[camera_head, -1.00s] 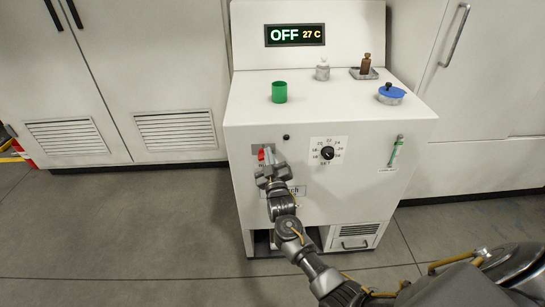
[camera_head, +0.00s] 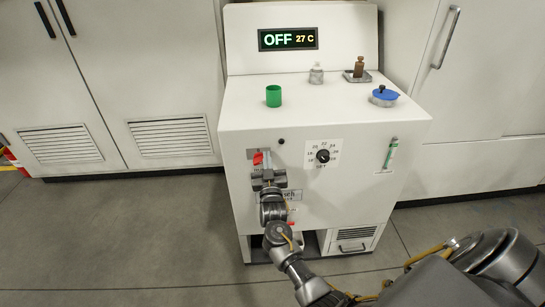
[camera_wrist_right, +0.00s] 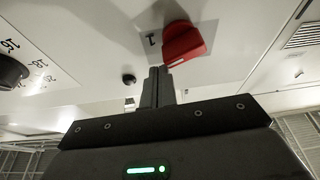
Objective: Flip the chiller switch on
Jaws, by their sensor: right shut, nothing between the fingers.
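The white chiller (camera_head: 330,215) stands ahead of me, and its display (camera_head: 288,38) reads OFF, 27 C. The red switch (camera_head: 258,158) is on its front panel at upper left, and it shows large in the right wrist view (camera_wrist_right: 183,42). My right gripper (camera_head: 267,163) is shut and empty, with its fingertips right beside the switch. In the right wrist view the closed fingers (camera_wrist_right: 158,82) end just below and left of the red lever. I cannot tell whether they touch it. My left gripper is not in view.
A round dial (camera_head: 323,156) sits right of the switch, and a green level gauge (camera_head: 391,150) farther right. On top stand a green cup (camera_head: 273,96), a small clear bottle (camera_head: 316,75), a brown bottle (camera_head: 359,67) and a blue-lidded dish (camera_head: 385,96). Grey floor is clear.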

